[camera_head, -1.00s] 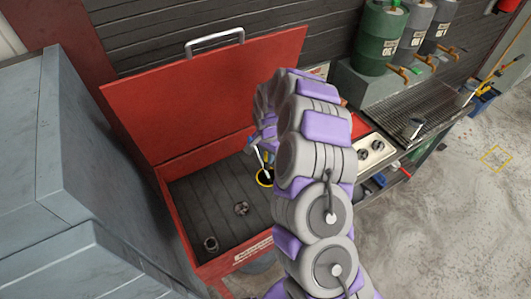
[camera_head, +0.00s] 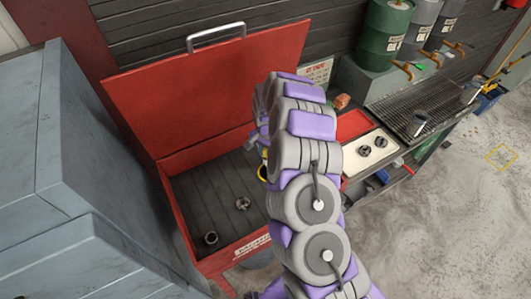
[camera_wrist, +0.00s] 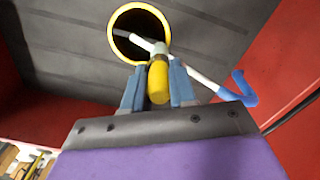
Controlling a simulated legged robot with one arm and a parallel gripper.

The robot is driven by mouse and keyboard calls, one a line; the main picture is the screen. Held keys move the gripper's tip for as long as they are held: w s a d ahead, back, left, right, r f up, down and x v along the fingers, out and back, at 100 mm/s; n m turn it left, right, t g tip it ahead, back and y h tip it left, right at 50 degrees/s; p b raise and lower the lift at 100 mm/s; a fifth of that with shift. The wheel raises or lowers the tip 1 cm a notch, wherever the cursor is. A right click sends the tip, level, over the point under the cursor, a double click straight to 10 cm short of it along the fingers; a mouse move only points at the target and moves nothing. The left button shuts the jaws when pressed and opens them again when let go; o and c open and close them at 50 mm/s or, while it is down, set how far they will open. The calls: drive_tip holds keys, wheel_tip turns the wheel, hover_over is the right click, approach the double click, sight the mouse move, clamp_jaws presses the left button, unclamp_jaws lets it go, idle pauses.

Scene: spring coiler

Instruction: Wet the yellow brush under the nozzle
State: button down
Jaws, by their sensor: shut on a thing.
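In the wrist view the yellow brush (camera_wrist: 158,84) is held between the blue fingers of my gripper (camera_wrist: 157,72). Its far, pale end lies in front of the lower edge of a yellow-ringed dark hole. A white tube with a blue bent end (camera_wrist: 200,74), which looks like the nozzle, passes just beyond the brush. Whether they touch, and any water, I cannot tell. In the head view my arm hides the gripper and most of the brush. The yellow ring (camera_head: 262,172) partly shows in the open red wash basin (camera_head: 184,228).
Two dark metal parts (camera_head: 243,203) (camera_head: 211,239) lie on the basin floor. The raised red lid (camera_head: 205,95) stands behind it. A grey cabinet (camera_head: 60,170) is close on the left. A tray with small parts (camera_head: 366,158) and a grated bench with drums are on the right.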

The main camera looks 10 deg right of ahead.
drive_tip(key=shift+a+r, duration=0.1)
drive_tip(key=shift+a, duration=0.2)
drive_tip(key=shift+s+d+r+p, duration=0.3)
drive_tip(key=shift+s+r+p, duration=0.45)
drive_tip(key=shift+r, duration=0.2)
drive_tip(key=shift+s+d+r+p, duration=0.3)
drive_tip(key=shift+s+r+p, duration=0.3)
drive_tip(key=shift+s+r, duration=0.3)
